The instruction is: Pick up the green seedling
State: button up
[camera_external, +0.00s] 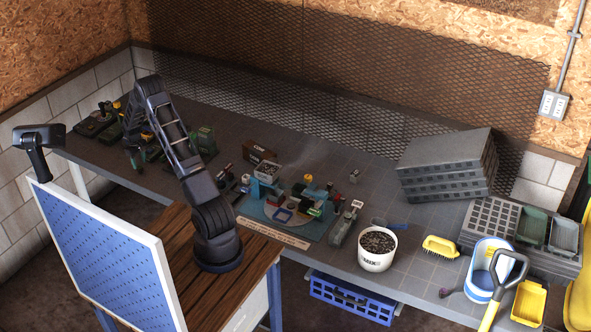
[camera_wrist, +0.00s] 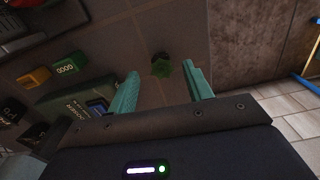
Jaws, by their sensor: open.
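My gripper (camera_wrist: 163,74) is open, with teal fingers on either side of the seedling in that picture. Nothing is held. The gap between fingers and plant is visible on both sides, but the height above it is hard to tell. In the external view my gripper (camera_external: 138,158) hangs down over the left part of the bench; I cannot make out the seedling there.
A yellow block (camera_wrist: 36,77) and a green "GOOD" block (camera_wrist: 70,66) lie left of the fingers in the wrist view. On the bench (camera_external: 330,160) stand a round mixer area (camera_external: 283,218), a white soil bucket (camera_external: 376,262) and stacked grey trays (camera_external: 445,165). A mesh panel backs the bench.

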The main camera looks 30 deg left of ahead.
aim_at(140, 167)
jog(key=f, duration=0.4)
jog(key=shift+a+f, duration=0.2)
jog(key=shift+a, duration=0.05)
jog(key=shift+c, duration=0.4)
jog(key=c, duration=1)
